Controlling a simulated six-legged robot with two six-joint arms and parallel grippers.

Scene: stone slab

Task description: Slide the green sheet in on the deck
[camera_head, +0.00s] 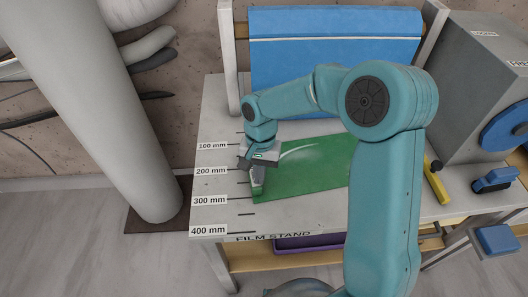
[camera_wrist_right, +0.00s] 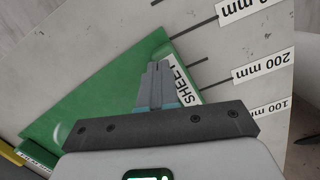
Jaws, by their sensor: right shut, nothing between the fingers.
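The green sheet (camera_head: 312,168) lies on the pale deck (camera_head: 222,107) of the film stand, its left edge near the printed millimetre scale. My right arm hides part of its right side. The sheet also shows in the wrist view (camera_wrist_right: 100,105), with a white SHEET label partly behind the fingers. My right gripper (camera_head: 257,192) points down over the sheet's left edge, near the 200 to 300 mm marks. Its fingers (camera_wrist_right: 157,66) are shut with nothing between them, close to a sheet corner. I cannot tell whether they touch it. My left gripper is not in view.
A blue panel (camera_head: 335,52) stands in a frame at the back of the deck. A grey machine (camera_head: 480,75) with a blue disc (camera_head: 508,128) is at the right. A yellow-handled tool (camera_head: 437,183) lies right of the sheet. A white pillar (camera_head: 115,120) stands left of the deck.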

